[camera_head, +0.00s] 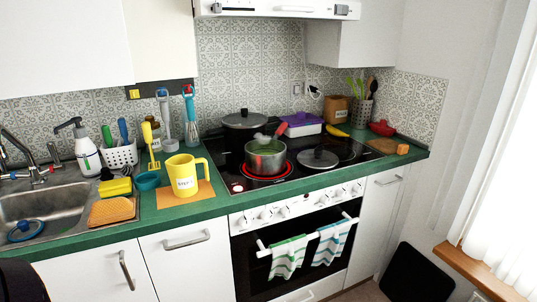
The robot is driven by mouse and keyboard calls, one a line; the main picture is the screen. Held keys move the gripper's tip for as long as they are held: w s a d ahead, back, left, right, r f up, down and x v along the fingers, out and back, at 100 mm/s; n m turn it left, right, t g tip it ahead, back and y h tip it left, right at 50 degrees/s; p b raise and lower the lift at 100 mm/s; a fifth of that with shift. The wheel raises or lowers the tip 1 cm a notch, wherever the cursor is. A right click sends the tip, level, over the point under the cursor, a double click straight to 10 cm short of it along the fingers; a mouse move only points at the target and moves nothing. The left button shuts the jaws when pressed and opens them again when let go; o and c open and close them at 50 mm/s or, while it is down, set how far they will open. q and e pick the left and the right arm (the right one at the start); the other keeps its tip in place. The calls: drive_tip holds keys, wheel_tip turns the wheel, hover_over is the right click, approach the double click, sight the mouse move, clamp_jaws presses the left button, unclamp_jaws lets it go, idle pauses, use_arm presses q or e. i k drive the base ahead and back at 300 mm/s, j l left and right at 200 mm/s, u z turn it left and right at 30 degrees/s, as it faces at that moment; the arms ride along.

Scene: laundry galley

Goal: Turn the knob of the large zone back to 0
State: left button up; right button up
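The stove's white control panel (300,206) runs along the front of the counter above the oven door. It carries a row of several knobs (266,214); their markings and exact settings are too small to read. The black glass cooktop (235,172) lies above it. Its front left zone (247,174) glows red under a steel pot (265,160) with greenish contents. A lidded dark pan (244,121) stands on the back left. A dark lid or lidded pan (318,158) is on the right part. Neither of my grippers shows.
Striped towels (289,256) hang on the oven handle (305,236) below the knobs. A yellow pitcher (186,180) stands left of the cooktop, near the sink (50,205). A window sill (485,268) is at the right. A dark shape is at the lower left corner.

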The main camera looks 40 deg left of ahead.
sight(266, 215)
drive_tip(key=u, duration=1.25)
drive_tip(key=j+z, duration=0.2)
drive_tip(key=z, duration=0.25)
drive_tip(key=j+z, duration=0.15)
drive_tip(key=z, duration=0.25)
drive_tip(key=j+z, duration=0.2)
drive_tip(key=z, duration=0.25)
